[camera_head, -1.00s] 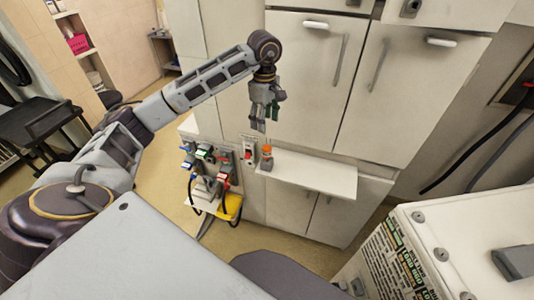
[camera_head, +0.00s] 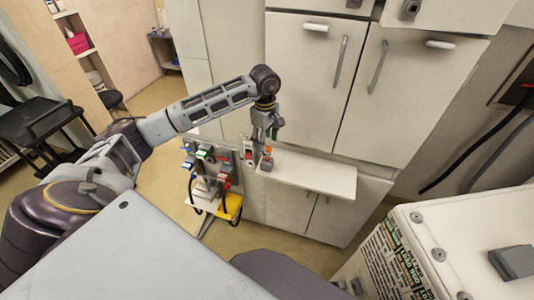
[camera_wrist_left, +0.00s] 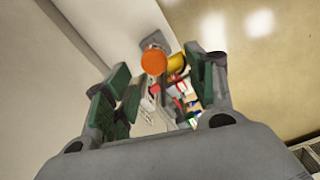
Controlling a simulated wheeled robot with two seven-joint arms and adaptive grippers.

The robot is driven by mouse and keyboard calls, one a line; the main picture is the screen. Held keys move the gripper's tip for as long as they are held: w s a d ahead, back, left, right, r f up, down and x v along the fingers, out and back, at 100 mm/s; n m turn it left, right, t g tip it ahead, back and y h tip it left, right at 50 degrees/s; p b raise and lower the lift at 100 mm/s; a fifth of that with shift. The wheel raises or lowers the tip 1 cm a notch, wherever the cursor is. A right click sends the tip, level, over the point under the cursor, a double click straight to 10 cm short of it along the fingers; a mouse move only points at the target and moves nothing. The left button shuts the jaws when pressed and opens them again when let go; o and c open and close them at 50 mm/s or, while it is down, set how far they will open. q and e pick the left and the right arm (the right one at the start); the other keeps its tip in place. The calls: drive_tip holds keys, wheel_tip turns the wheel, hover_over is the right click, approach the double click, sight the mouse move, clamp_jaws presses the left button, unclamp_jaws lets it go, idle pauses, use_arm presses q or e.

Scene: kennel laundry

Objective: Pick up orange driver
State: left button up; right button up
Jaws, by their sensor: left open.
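The orange driver (camera_head: 268,150) stands upright at the left end of a narrow white shelf, with a grey block (camera_head: 267,164) at its foot. In the left wrist view its round orange end (camera_wrist_left: 154,61) shows ahead, between the lines of the two fingers. My left gripper (camera_head: 264,141) points down just above and beside the driver, partly covering it. Its green-padded fingers (camera_wrist_left: 158,90) are apart with nothing between them. I cannot tell whether a finger touches the driver. My right gripper is out of view.
The white shelf (camera_head: 315,178) is bare to the right of the driver. Tall white cabinet doors (camera_head: 305,75) rise behind the gripper. A stand with coloured clips and black cables (camera_head: 205,165) is close on the left. A labelled white box (camera_head: 440,235) stands front right.

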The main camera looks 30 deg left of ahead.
sight(267, 148)
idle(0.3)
use_arm(q)
drive_tip(key=shift+w+d+f+p, duration=0.1)
drive_tip(key=shift+f+p, duration=0.1)
drive_tip(key=shift+f, duration=0.45)
drive_tip(key=shift+w+f+p, duration=0.15)
drive_tip(key=shift+f+p, duration=0.1)
drive_tip(key=shift+f, duration=0.35)
drive_tip(key=shift+w+d+f+p, duration=0.1)
drive_tip(key=shift+f+p, duration=0.1)
drive_tip(key=shift+f, duration=1)
drive_tip(key=shift+a+f, duration=0.1)
drive_tip(key=shift+f, duration=0.05)
clamp_jaws()
